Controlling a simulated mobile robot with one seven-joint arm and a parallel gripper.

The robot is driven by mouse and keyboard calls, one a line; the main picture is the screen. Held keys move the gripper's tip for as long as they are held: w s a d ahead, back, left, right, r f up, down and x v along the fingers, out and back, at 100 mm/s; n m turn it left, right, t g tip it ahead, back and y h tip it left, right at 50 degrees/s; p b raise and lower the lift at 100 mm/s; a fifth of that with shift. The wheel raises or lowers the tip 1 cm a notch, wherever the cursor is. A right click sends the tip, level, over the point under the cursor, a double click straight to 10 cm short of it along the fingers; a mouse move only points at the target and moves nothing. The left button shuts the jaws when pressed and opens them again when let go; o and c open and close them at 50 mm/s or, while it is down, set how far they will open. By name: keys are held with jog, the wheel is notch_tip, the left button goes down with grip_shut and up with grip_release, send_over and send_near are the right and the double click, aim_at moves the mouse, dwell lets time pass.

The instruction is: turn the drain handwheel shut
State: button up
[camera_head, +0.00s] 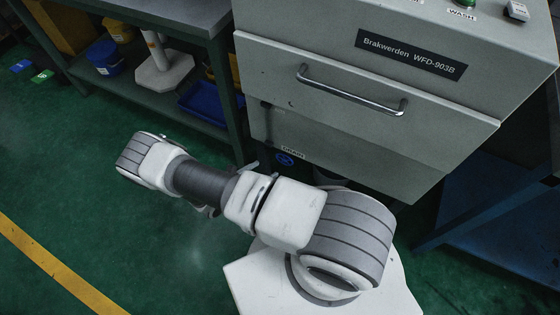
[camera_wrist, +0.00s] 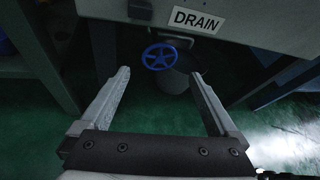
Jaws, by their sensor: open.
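The drain handwheel is a blue spoked wheel (camera_wrist: 160,57) under the front of the grey machine, below the DRAIN label (camera_wrist: 196,20). It also shows small in the head view, partly hidden, as a blue disc (camera_head: 284,159) just under the label. My gripper (camera_wrist: 160,74) is open and empty in the wrist view, its two fingers spread on either side of the wheel's line. The wheel lies beyond the fingertips and appears apart from them. My gripper's fingers are mostly hidden by my arm in the head view.
The grey machine (camera_head: 330,140) has a drawer-like front with a metal bar handle (camera_head: 350,92). A grey bucket (camera_wrist: 174,80) stands below the wheel. A shelf bench with a blue tray (camera_head: 210,102) is at left; a blue stand (camera_head: 500,235) is at right. Green floor is open at left.

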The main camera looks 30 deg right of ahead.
aim_at(283, 157)
jog(key=b+x, duration=0.2)
jog(key=x, duration=0.8)
jog(key=shift+c, duration=0.2)
jog(key=c, duration=1)
jog(key=shift+r, duration=0.15)
